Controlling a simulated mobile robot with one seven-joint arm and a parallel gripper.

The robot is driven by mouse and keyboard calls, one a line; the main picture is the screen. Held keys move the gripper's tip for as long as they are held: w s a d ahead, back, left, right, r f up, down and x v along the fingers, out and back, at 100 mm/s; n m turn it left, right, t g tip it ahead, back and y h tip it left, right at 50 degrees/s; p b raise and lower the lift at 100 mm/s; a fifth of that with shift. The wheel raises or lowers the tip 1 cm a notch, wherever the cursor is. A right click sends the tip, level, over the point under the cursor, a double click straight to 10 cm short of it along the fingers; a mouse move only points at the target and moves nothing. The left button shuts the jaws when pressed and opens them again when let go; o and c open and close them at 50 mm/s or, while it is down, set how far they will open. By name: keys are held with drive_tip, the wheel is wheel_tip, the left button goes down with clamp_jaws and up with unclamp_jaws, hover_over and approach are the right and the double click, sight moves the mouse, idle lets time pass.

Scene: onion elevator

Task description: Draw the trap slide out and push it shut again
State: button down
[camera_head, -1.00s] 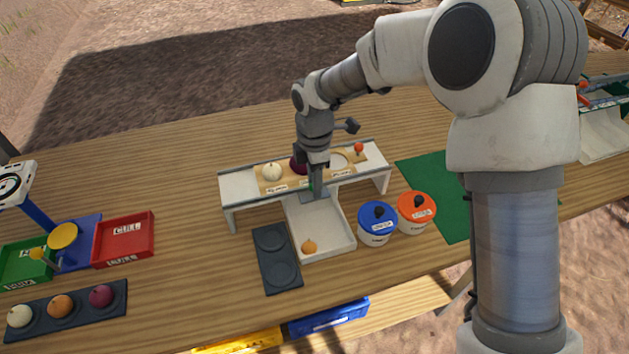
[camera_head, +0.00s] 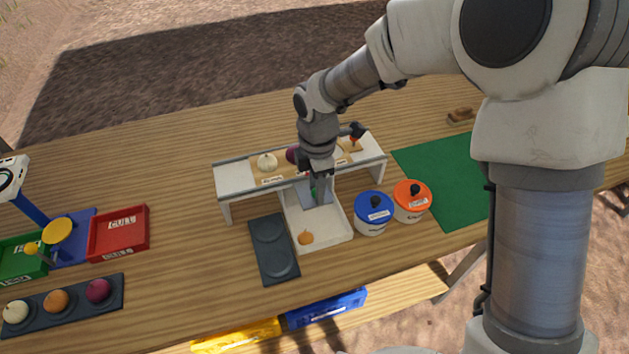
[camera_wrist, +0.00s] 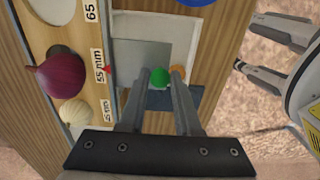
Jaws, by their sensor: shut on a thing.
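The trap slide is a grey plate (camera_wrist: 130,62) with a round green knob (camera_wrist: 160,78), sticking out from the front of the raised white sorting deck (camera_head: 236,179). My gripper (camera_head: 317,196) points down in front of the deck, over the back of a white tray (camera_head: 330,238). In the wrist view, the fingers (camera_wrist: 160,76) are shut on the green knob, one on each side. In the head view, they hide most of the knob and part of the plate. A small orange onion (camera_head: 305,237) lies at the tray's front.
A white onion (camera_head: 267,162) and a red onion (camera_wrist: 60,75) sit on the deck. Blue-lidded (camera_head: 374,212) and orange-lidded (camera_head: 411,200) jars stand right of the tray. A dark two-well plate (camera_head: 272,250) lies on its left. A green mat (camera_head: 445,180) lies at right.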

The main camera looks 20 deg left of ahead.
drive_tip(key=s+d, duration=0.2)
drive_tip(key=shift+s+d, duration=0.15)
drive_tip(key=shift+s, duration=0.25)
drive_tip(key=shift+s+d+f, duration=0.1)
idle(1.6)
drive_tip(key=shift+w+a+p, duration=0.4)
drive_tip(key=shift+w+a, duration=1)
drive_tip(key=shift+w, duration=0.3)
drive_tip(key=shift+w+a+p, duration=0.35)
drive_tip(key=shift+w+a, duration=1.05)
drive_tip(key=shift+w, duration=0.25)
drive_tip(key=c, duration=0.5)
unclamp_jaws()
